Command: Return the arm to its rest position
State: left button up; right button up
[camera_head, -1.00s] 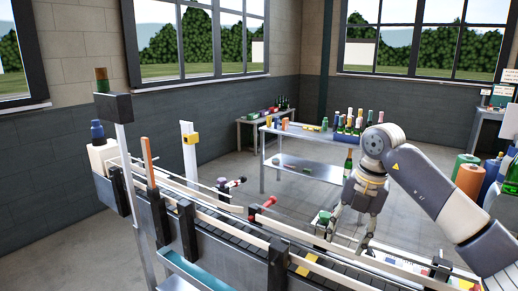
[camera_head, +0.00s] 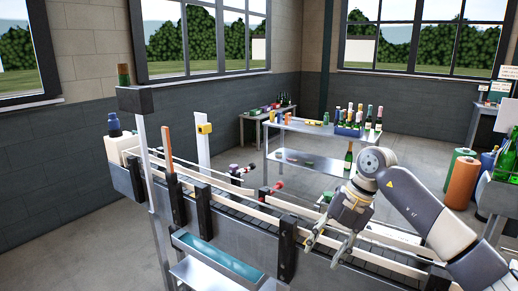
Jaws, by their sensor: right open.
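My right arm (camera_head: 418,212) comes in from the right and bends down over the conveyor (camera_head: 222,212). My right gripper (camera_head: 327,248) points down at the near side of the conveyor, with its two fingers apart. I see nothing between the fingers. Whether the fingertips touch the conveyor edge, I cannot tell. My left gripper is not in view. Part of the conveyor is hidden behind my arm and gripper.
A post with a dark block (camera_head: 134,99) stands at the conveyor's left end. Orange (camera_head: 462,182) and green rolls stand at right. Open floor lies at front left.

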jog(key=w+a+f+m+t+y, duration=0.2)
jog(key=a+f+m+y, duration=0.2)
jog(key=a+f+y, duration=0.8)
jog(key=d+f+m+t+h, duration=0.35)
jog(key=f+m+t, duration=0.65)
jog(key=f, duration=0.5)
jog(key=s+d+f+m+h, duration=0.3)
jog(key=d+f+m, duration=0.1)
jog(key=f, duration=0.4)
jog(key=s+d+f+m+h, duration=0.3)
jog(key=d+f, duration=0.1)
jog(key=f, duration=0.4)
jog(key=s+d+f+m+g+h, duration=0.2)
jog(key=s+d+f, duration=0.1)
jog(key=s+f, duration=0.55)
jog(key=s+d+f+m+g+h, duration=0.2)
jog(key=s+d+f+m+h, duration=0.1)
jog(key=s+f, duration=0.6)
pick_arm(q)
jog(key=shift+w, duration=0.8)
pick_arm(e)
jog(key=s+d+f+m+g, duration=0.1)
jog(key=s+f+g, duration=0.2)
jog(key=s, duration=1.2)
jog(key=s+d+f+m+g+h, duration=0.1)
jog(key=s+f+g, duration=0.3)
jog(key=s, duration=1.1)
jog(key=shift+s+f, duration=0.25)
jog(key=shift+s, duration=0.15)
